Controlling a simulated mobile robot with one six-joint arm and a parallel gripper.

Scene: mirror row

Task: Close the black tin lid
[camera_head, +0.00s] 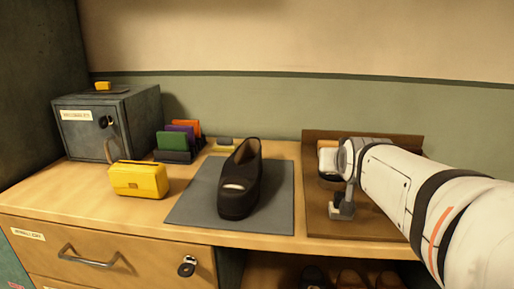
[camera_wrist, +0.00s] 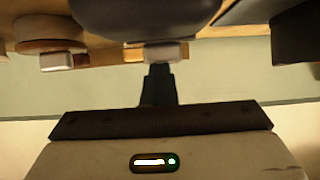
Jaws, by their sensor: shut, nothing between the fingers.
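A dark, low, round object (camera_head: 329,183), which may be the black tin, sits on the brown wooden tray (camera_head: 380,228) at the right of the counter. My arm partly covers it, so I cannot tell how its lid stands. My gripper (camera_head: 342,210) is over the tray, just in front of this object, shut and empty. In the wrist view the shut fingers (camera_wrist: 158,85) point toward a small pale block (camera_wrist: 161,53) below a large dark rounded shape; I cannot tell whether they touch it.
A black shoe (camera_head: 240,185) stands on a grey mat (camera_head: 188,212) left of the tray. A yellow purse (camera_head: 138,179), a grey lockbox (camera_head: 135,115) and a holder with coloured cards (camera_head: 175,156) are farther left. A pale block (camera_head: 327,158) is at the tray's back.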

